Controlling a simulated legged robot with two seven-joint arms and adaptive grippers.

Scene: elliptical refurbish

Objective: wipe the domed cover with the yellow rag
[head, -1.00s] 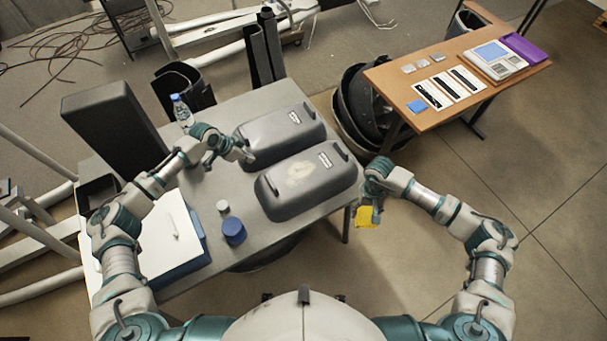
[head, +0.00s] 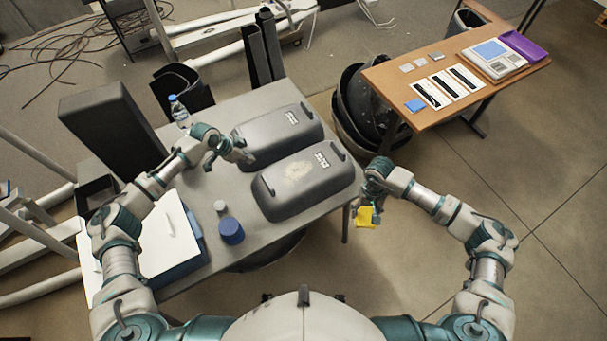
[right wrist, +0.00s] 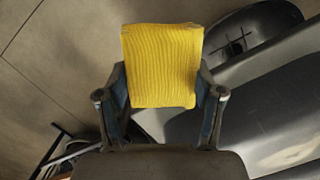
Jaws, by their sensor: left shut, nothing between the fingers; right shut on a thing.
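Two grey domed covers lie on the grey table. The nearer domed cover (head: 322,185) has a pale dusty smudge (head: 298,171) on top and a label near its far end. The farther domed cover (head: 280,134) shows no such smudge. My right gripper (head: 371,212) is shut on the yellow rag (head: 365,217), off the table's right edge, to the right of the nearer cover and apart from it. In the right wrist view the ribbed yellow rag (right wrist: 163,66) stands between the fingers. My left gripper (head: 246,157) is shut and empty by the left end of the farther cover.
A blue jar (head: 231,231), a small white-capped container (head: 220,207) and a water bottle (head: 179,110) stand on the grey table (head: 262,236). A tall dark box (head: 112,130) is at left. A wooden table (head: 400,75) stands at back right.

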